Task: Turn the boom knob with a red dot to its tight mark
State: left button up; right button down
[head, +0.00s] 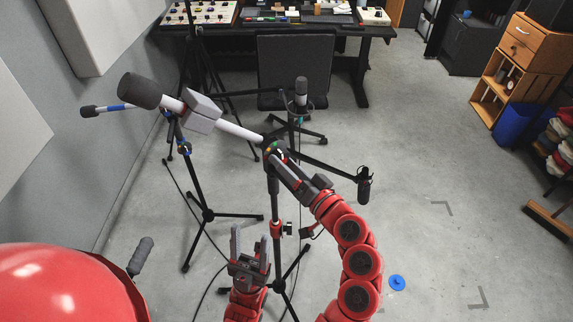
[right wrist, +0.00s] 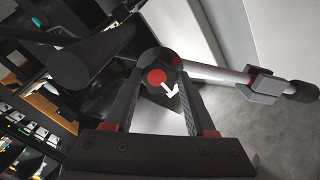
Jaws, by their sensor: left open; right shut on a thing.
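The boom knob (right wrist: 158,61) is a dark round part with a red dot and a white arrow pointing to the lower right in the right wrist view. My right gripper (right wrist: 156,74) has a finger on each side of the knob and is shut on it. In the head view my right gripper (head: 272,151) reaches the joint at the top of the black stand (head: 273,185), hiding most of the knob. The pale boom (head: 238,130) slopes up to the left from there. My left gripper (head: 250,240) is open and empty, just left of the stand's column. I cannot make out the tight mark.
Other microphone stands (head: 205,213) and their cables stand left and behind. A microphone (head: 363,186) hangs right of the joint. A black chair (head: 294,72) and desk (head: 365,32) are at the back. Wooden crates (head: 497,82) and a blue bin (head: 515,122) stand right. The right floor is mostly clear.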

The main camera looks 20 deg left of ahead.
jog(key=shift+m, duration=0.6)
jog(key=shift+c, duration=1.1)
grip_release()
